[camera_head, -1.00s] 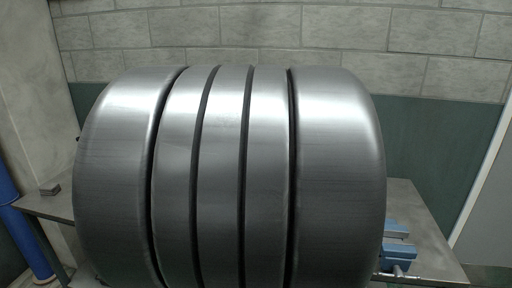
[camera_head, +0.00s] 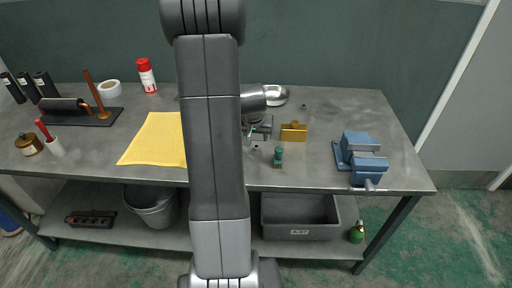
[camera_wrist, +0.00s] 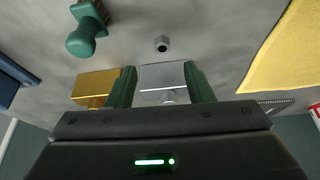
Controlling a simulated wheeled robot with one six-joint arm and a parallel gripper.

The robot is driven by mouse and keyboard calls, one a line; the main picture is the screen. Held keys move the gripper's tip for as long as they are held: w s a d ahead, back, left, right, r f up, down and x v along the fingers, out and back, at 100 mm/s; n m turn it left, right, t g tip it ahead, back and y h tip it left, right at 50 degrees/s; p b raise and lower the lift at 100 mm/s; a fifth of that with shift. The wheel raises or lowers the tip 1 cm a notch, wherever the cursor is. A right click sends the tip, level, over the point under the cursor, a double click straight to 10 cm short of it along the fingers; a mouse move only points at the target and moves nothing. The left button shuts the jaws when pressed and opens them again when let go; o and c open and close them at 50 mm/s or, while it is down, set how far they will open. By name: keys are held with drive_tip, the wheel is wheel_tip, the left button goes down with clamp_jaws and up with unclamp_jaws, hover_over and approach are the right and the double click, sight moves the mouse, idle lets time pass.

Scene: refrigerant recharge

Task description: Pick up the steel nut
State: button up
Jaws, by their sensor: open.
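The steel nut (camera_wrist: 162,44) is a small hexagonal nut with a dark hole, lying flat on the grey table in the wrist view. In the head view a small spot (camera_head: 256,147) by my gripper appears to be the same nut. My gripper (camera_wrist: 160,86) is open, its two green fingers spread. In the wrist view the nut lies beyond the fingertips, roughly centred between them and apart from both. In the head view my gripper (camera_head: 258,131) is over the table, partly hidden by my arm.
A green-handled tool (camera_head: 278,157) and a brass block (camera_head: 294,131) stand close by. A silvery block (camera_wrist: 163,76) shows between the fingers. A yellow cloth (camera_head: 155,140) lies left; a blue vise (camera_head: 361,158) stands right. The table's front edge is near.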

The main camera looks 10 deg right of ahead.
sight(256, 147)
drive_tip(key=shift+p+x, duration=0.6)
drive_tip(key=shift+x, duration=3.7)
drive_tip(key=shift+a, duration=0.2)
clamp_jaws()
